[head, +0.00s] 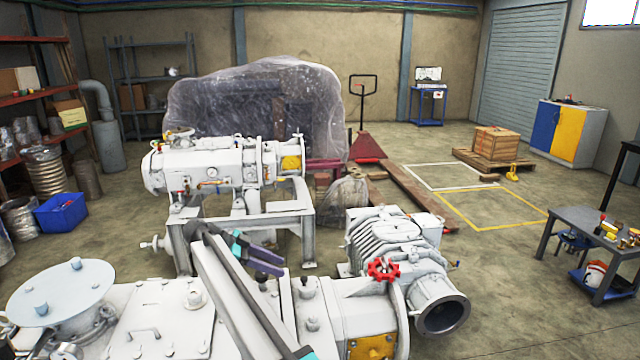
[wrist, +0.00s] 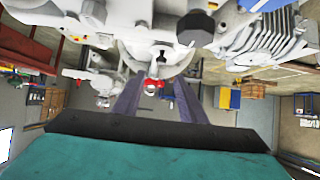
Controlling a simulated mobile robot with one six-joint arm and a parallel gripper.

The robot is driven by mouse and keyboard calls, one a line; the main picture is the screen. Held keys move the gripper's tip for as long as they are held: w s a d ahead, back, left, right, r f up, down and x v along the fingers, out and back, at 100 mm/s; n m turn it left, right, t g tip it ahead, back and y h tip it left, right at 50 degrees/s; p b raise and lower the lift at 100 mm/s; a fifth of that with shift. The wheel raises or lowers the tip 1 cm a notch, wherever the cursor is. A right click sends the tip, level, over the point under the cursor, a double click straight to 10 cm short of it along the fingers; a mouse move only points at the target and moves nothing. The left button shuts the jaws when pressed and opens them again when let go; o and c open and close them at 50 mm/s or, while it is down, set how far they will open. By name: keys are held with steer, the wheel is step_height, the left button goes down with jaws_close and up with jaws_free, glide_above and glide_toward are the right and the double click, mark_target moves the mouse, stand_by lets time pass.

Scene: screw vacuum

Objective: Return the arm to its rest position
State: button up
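My gripper (head: 278,262) is in the middle of the head view, in front of the large white vacuum pump machine (head: 210,165). My grey arm reaches up to it from the bottom. In the wrist view, the two dark fingers of my gripper (wrist: 156,92) stand apart with a gap between them. The gripper is open and holds nothing that I can see. A small red and white part (wrist: 151,86) shows between the fingers, and it appears to lie beyond them. The wrist view shows the room upside down.
A white ribbed pump (head: 395,245) with a red handwheel (head: 383,270) stands right of my gripper. White machine housings (head: 150,320) fill the lower left. A grey table (head: 570,222) stands at the right. Open floor lies at right centre, around a yellow-marked area (head: 490,226).

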step_height(320, 180, up, 8)
steer(key=p, duration=0.7)
steer(key=shift+r+p, duration=0.2)
steer(key=shift+p, duration=0.15)
steer(key=shift+r, duration=0.1)
